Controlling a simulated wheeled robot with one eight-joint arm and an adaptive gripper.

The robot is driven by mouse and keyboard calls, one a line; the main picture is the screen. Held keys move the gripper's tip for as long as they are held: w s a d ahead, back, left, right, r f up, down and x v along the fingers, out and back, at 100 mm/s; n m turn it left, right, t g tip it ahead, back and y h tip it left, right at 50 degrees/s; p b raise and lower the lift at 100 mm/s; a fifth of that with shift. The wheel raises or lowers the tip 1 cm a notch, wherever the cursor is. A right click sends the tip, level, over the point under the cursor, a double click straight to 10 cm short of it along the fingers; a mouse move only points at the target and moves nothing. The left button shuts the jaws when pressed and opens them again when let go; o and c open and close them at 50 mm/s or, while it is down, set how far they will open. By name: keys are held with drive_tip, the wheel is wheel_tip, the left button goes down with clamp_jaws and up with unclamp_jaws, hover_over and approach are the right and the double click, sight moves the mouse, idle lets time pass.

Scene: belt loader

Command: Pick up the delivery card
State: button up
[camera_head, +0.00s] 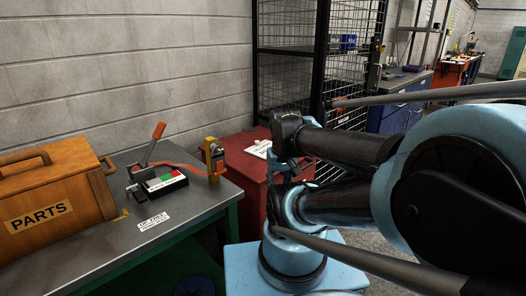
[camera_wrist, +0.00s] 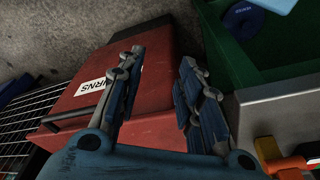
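I cannot make out a delivery card for certain. A small white label with dark lettering (camera_head: 258,149) is on top of the red box (camera_head: 238,163). In the wrist view this label (camera_wrist: 92,87) ends in "URNS". Another white printed label (camera_head: 154,221) lies flat on the grey table near its front edge. My gripper (camera_head: 291,168) is in front of the red box in the head view, partly hidden by my own arm. In the wrist view my gripper (camera_wrist: 163,58) has its two blue fingers apart with nothing between them, above the red box.
A black mesh cage (camera_head: 290,75) stands behind the red box. A blue round object (camera_wrist: 243,18) is below.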

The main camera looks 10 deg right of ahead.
drive_tip(key=shift+o, duration=1)
wheel_tip(320, 180, up, 18)
drive_tip(key=f+m+g, duration=0.1)
drive_tip(key=m+g, duration=0.1)
drive_tip(key=m, duration=0.8)
hover_over(257, 141)
drive_tip(key=f, duration=1)
drive_tip(key=shift+w+f, duration=0.4)
drive_tip(key=shift+s+f, duration=0.15)
drive_tip(key=shift+f, duration=1.3)
drive_tip(key=shift+s+f, duration=0.1)
drive_tip(key=shift+f, duration=1.3)
drive_tip(key=shift+c, duration=0.4)
